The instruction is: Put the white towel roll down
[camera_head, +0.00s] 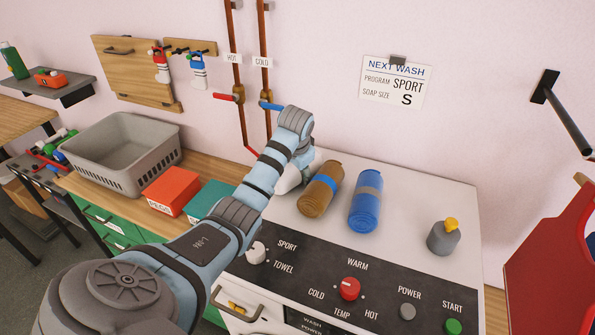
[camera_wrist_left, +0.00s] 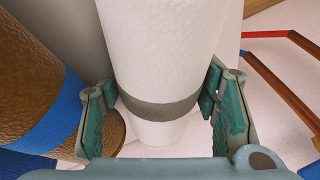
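The white towel roll (camera_wrist_left: 155,50) has a grey band and fills the middle of the left wrist view. My left gripper (camera_wrist_left: 158,108) has one finger on each side of the roll near its band, with both pads against it. In the head view the white towel roll (camera_head: 288,181) shows only partly behind my left wrist, at the left side of the washer top (camera_head: 405,200). Whether its end touches the surface is hidden. My right gripper is out of view.
A grey bottle (camera_head: 443,238) with a yellow cap is farther right. A grey basket (camera_head: 120,150) and red box (camera_head: 172,188) are left.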

